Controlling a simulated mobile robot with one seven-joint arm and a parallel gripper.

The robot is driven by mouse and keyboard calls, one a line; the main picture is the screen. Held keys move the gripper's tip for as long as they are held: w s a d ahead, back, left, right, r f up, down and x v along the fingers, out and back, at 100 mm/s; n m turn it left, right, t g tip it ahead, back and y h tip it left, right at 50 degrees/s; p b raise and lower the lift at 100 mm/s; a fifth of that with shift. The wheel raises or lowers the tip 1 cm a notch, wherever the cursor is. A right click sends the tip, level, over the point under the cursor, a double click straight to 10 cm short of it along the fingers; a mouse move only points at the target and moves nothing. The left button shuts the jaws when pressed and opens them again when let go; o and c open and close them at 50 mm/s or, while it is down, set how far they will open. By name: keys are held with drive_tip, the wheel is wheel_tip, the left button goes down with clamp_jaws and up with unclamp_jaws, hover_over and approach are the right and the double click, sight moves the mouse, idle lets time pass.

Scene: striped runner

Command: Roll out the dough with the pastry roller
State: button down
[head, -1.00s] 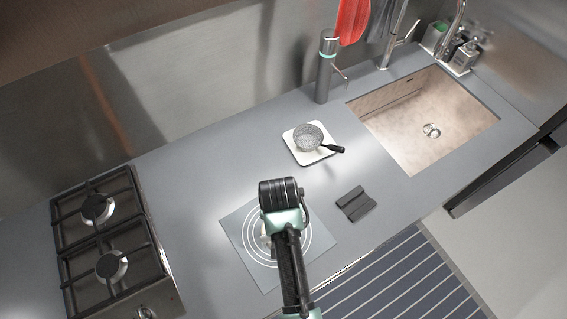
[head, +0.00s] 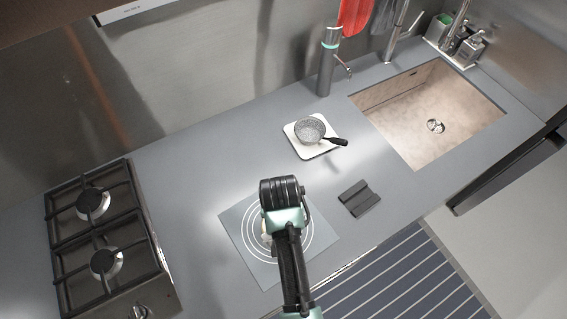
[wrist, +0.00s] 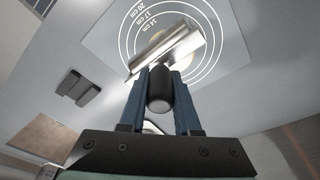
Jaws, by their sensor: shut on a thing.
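My gripper (wrist: 160,82) is shut on the black handle of the pastry roller (wrist: 172,50), between its two blue fingers. The roller's shiny steel cylinder lies slantwise over the grey pastry mat (wrist: 100,38), which has white circles. A pale patch of dough (wrist: 153,40) shows at the circles' centre in the wrist view, largely hidden behind the roller. I cannot tell whether roller and dough touch. In the head view my arm covers the gripper and most of the roller; the mat (head: 238,226) lies under it, with a bit of the dough (head: 266,232) beside the arm.
A dark grey rest block (head: 359,198) lies right of the mat. A small pot (head: 311,129) stands on a white board (head: 297,145) behind. A gas hob (head: 60,225) is at left, a sink (head: 430,115) at right. The counter between mat and hob is clear.

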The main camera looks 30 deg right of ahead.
drive_tip(key=shift+f, duration=0.3)
idle(0.4)
drive_tip(key=shift+w+b, duration=0.25)
drive_tip(key=shift+b, duration=0.1)
drive_tip(key=shift+w+a+b, duration=0.2)
drive_tip(key=shift+w+b, duration=0.2)
drive_tip(key=shift+w, duration=0.75)
drive_tip(key=w, duration=0.1)
drive_tip(key=b, duration=0.1)
drive_tip(key=w, duration=0.1)
drive_tip(key=shift+w+a+f+b, duration=0.25)
drive_tip(key=shift+w+b, duration=0.05)
drive_tip(key=shift+s, duration=0.1)
